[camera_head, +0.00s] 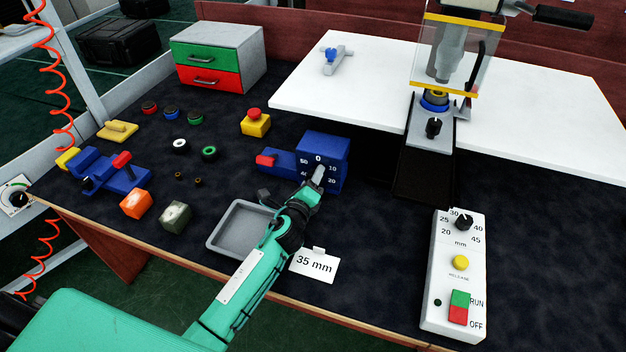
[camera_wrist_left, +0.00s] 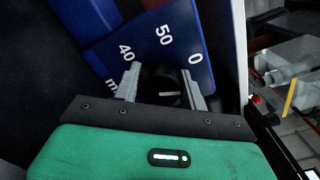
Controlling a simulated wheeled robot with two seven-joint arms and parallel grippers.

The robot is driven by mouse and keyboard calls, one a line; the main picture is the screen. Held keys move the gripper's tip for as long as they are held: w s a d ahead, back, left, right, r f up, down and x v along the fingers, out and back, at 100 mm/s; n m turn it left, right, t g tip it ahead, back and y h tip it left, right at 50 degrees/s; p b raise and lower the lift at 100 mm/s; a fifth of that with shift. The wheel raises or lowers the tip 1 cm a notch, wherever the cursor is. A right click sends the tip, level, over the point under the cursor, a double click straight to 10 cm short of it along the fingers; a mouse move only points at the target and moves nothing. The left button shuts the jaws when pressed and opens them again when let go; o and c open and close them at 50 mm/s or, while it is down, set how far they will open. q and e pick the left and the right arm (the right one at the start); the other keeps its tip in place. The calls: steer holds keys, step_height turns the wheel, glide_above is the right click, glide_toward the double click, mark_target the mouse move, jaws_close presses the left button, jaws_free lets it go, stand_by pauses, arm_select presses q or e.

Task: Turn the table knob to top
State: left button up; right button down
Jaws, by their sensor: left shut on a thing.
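The table knob is a black dial on a blue box (camera_head: 330,149) that has white numbers 0, 10, 20, 40 and 50 around it. In the left wrist view the black knob (camera_wrist_left: 163,88) sits between the two grey fingers, with a short pale mark on its face. My left gripper (camera_head: 318,176) is shut on this knob at the front face of the box. In the head view the gripper hides most of the knob, so its pointer does not show there. The blue box face (camera_wrist_left: 150,45) also shows 40, 50 and 0 in the left wrist view. My right gripper is not in view.
A grey tray (camera_head: 213,240) and a "35 mm" card (camera_head: 314,265) lie near my left forearm. A white control box (camera_head: 437,300) with another black knob stands at right. Blue fixtures, coloured blocks and small rings lie at left. A press stands at back right.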

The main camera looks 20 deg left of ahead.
arm_select(q)
steer(key=shift+f+n, duration=0.2)
steer(key=shift+n, duration=1.8)
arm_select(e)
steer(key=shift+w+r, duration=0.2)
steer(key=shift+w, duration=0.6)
arm_select(q)
steer(key=o, duration=1)
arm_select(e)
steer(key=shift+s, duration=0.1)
